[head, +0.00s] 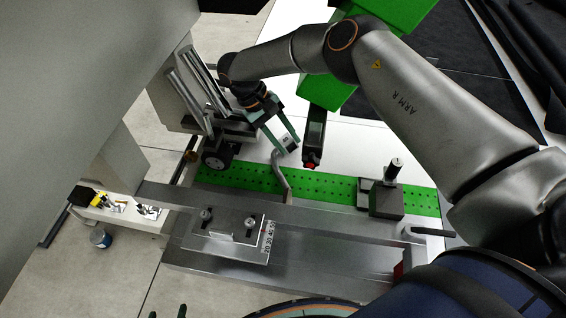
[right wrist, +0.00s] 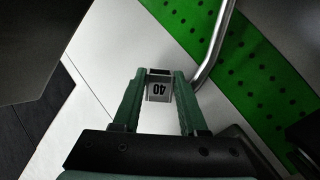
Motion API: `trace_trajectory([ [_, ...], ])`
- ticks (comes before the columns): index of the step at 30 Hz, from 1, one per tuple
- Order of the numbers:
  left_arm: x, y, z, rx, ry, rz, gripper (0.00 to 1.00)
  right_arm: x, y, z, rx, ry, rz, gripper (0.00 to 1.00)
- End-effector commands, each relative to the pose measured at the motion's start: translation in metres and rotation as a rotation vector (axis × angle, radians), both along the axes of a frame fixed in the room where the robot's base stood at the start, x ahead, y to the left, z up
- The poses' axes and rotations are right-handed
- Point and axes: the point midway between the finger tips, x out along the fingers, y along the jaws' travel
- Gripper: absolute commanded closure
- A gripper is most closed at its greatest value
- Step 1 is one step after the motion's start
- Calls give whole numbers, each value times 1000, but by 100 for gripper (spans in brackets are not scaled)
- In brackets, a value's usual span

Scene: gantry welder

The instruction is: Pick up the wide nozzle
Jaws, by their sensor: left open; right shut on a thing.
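The wide nozzle, as I take it, is a small silver box-shaped piece marked 40 (right wrist: 159,91), with a dark slot at its far end. It sits between the two teal fingers of my right gripper (right wrist: 159,98), which is shut on it. In the head view my right gripper (head: 286,140) holds the nozzle (head: 285,141) above the white table, near the green perforated strip. The fingers hide the nozzle's sides. Only two dark fingertips of my left gripper (head: 168,313) show at the bottom edge of the head view, apart and empty.
A bent metal tube (head: 279,172) stands close beside my right gripper over the green strip (head: 320,186). A dark torch-like part with a red tip (head: 313,145) hangs to its right. A steel clamp block (head: 386,199) and a numbered plate (head: 230,236) lie nearer.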

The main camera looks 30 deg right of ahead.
Motion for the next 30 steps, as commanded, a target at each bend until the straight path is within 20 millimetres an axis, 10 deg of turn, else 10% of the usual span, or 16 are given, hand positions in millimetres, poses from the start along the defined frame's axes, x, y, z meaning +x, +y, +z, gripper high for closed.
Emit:
trace_trajectory([
  [27,0,0,-32,0,-1,0,23,27,31,9,1,0,0,100],
  [30,0,0,-28,0,1,0,23,28,29,35,3,-2,0,100],
])
